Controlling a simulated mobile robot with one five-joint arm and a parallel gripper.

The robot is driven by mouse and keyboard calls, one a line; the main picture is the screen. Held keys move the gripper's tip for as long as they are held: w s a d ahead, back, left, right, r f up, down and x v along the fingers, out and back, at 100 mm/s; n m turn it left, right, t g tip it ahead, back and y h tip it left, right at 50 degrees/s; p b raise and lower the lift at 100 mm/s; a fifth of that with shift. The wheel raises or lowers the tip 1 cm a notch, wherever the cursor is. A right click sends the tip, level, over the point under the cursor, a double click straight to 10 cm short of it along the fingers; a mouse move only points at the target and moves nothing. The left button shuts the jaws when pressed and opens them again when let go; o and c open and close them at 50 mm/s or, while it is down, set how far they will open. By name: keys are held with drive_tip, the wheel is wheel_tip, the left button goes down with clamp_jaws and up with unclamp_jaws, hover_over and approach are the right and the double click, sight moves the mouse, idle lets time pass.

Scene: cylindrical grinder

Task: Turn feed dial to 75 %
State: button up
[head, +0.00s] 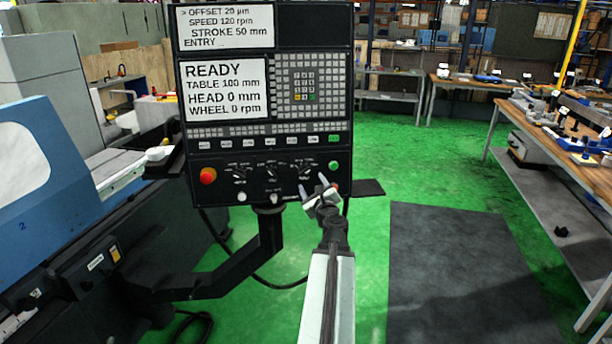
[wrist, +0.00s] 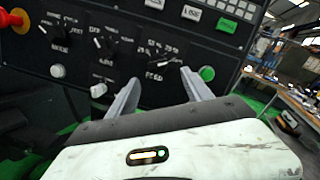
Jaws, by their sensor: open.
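The feed dial (head: 305,170) is the rightmost of three black rotary dials on the lower part of the control panel (head: 222,152). It also shows in the wrist view (wrist: 153,60), with the word FEED just below it and small scale marks above, too blurred to read its setting. My gripper (head: 313,187) is open and empty, just below the dial in the head view. In the wrist view its two fingers (wrist: 160,78) point up toward the panel, either side of the space below the dial. I cannot tell how far the tips are from the panel.
A red emergency stop button (head: 207,176) sits left of the dials. A green button (head: 334,164) sits right of the feed dial. White buttons lie below the dials. The blue grinder (head: 40,200) stands at left, a workbench (head: 560,150) at right.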

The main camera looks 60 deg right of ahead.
sight(306, 174)
drive_tip(key=x, duration=0.8)
drive_tip(key=shift+w+a+f, duration=0.1)
drive_tip(key=shift+a, duration=0.05)
drive_tip(key=shift+a, duration=0.1)
